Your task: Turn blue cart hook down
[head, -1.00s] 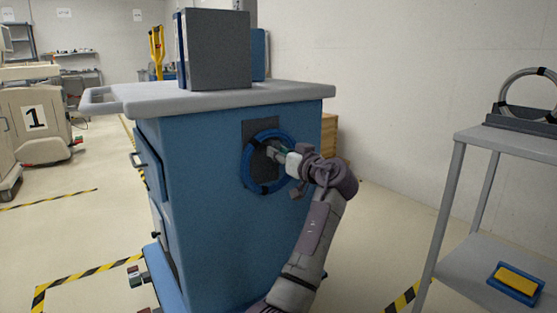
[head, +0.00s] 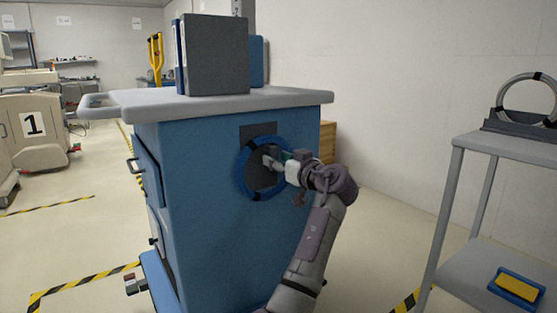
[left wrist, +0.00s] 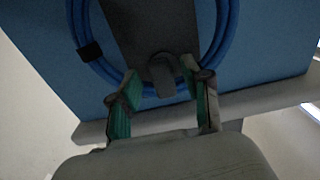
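The blue cart (head: 215,235) stands in the middle of the head view. A dark plate (head: 258,131) is on its side panel, with a coiled blue cable (head: 244,178) hanging in front of it. In the left wrist view a short grey hook (left wrist: 161,72) stands out from the plate (left wrist: 150,25), with the blue cable (left wrist: 225,30) looping round it. My left gripper (head: 272,160) is at the hook. In the left wrist view its green-padded fingers (left wrist: 160,92) are apart, one on each side of the hook. I cannot tell whether they touch it. My right gripper is not in view.
Grey binders (head: 218,55) stand on the cart's light top (head: 290,97), above my left arm. A grey shelf cart (head: 510,147) at the right holds a coil (head: 527,92) and a blue-yellow item (head: 518,287). Open floor lies between the carts.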

